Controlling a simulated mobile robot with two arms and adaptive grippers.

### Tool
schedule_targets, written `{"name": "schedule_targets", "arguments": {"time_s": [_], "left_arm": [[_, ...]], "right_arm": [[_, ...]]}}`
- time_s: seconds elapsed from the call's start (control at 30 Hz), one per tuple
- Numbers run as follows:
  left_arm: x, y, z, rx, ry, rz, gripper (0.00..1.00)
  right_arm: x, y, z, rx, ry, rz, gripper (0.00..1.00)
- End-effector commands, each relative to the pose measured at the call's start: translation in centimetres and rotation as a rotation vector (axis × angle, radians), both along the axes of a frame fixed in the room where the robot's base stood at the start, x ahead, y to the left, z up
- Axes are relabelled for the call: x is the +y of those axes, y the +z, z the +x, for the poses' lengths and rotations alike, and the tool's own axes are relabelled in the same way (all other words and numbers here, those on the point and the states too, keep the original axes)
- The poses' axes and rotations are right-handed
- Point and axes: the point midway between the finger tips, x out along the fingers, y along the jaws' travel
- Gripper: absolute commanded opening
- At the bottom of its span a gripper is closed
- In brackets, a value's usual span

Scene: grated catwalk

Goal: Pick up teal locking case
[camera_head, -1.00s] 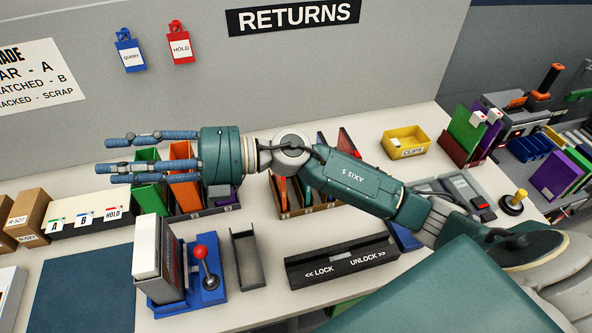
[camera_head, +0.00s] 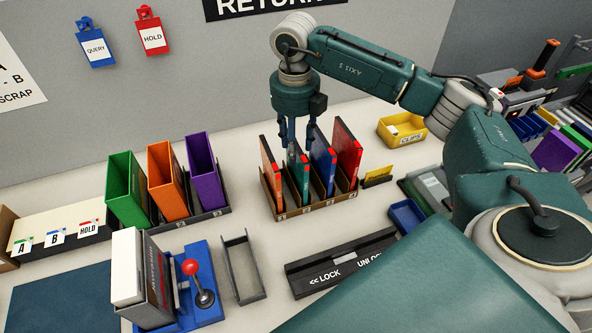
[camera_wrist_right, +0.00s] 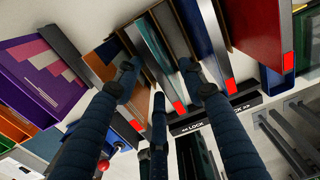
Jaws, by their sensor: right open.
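The teal case (camera_head: 304,184) stands upright in the second slot from the left of a brown rack (camera_head: 317,207), between an orange case (camera_head: 268,170) and a blue case (camera_head: 323,165). My right gripper (camera_head: 297,142) points down from above, its fingers open at the top of the teal case and hiding part of it. In the right wrist view the fingers (camera_wrist_right: 162,85) spread around the top of the teal case (camera_wrist_right: 150,45), which has a red tag at its end. I cannot tell whether they touch it. My left gripper is not in view.
A red case (camera_head: 347,152) stands at the rack's right end. Left of it is a rack with green (camera_head: 125,190), orange and purple holders. In front are a red-knobbed lever (camera_head: 203,297), an empty grey tray (camera_head: 243,268) and a black lock bar (camera_head: 340,265).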

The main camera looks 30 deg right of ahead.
Motion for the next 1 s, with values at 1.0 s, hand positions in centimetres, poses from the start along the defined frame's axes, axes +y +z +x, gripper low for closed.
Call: {"name": "schedule_targets", "arguments": {"time_s": [1.0], "left_arm": [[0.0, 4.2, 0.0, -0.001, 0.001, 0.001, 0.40]], "right_arm": [[0.0, -8.4, 0.0, -0.001, 0.003, 0.003, 0.27]]}}
